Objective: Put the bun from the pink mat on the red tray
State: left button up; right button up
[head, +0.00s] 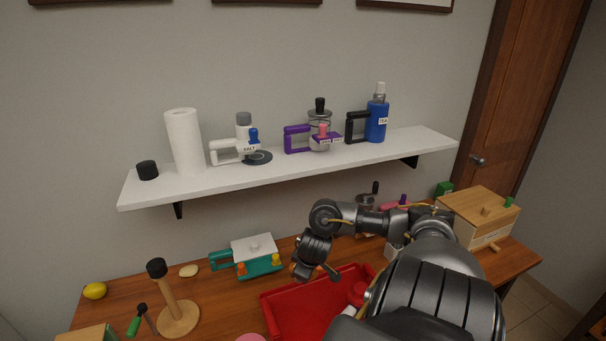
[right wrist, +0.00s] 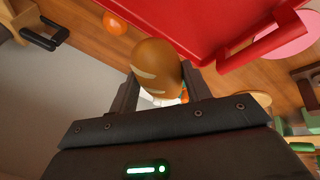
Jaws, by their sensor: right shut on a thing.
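The brown bun with pale slashes (right wrist: 157,62) is between the fingers of my right gripper (right wrist: 160,92) in the right wrist view, and the gripper is shut on it. In the head view the right gripper (head: 316,271) is over the table near the back left edge of the red tray (head: 283,310); the bun is mostly hidden there. The red tray also shows at the top of the right wrist view (right wrist: 185,15). A pink round edge, likely the pink mat (head: 251,338), shows at the bottom of the head view. My left gripper is out of view.
A wooden post stand (head: 178,318) and a lemon (head: 95,291) are farther left. A wooden box (head: 478,217) stands at the right. A white shelf (head: 290,165) hangs above the table.

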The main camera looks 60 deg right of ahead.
jog(key=shift+f, duration=6.75)
jog(key=shift+f, duration=0.55)
jog(key=o, duration=1.5)
jog(key=shift+s+a, duration=0.1)
jog(key=shift+c, duration=0.2)
jog(key=shift+o, duration=0.4)
jog(key=shift+a+f, duration=0.1)
jog(key=shift+s+f, duration=0.1)
jog(key=shift+s, duration=0.05)
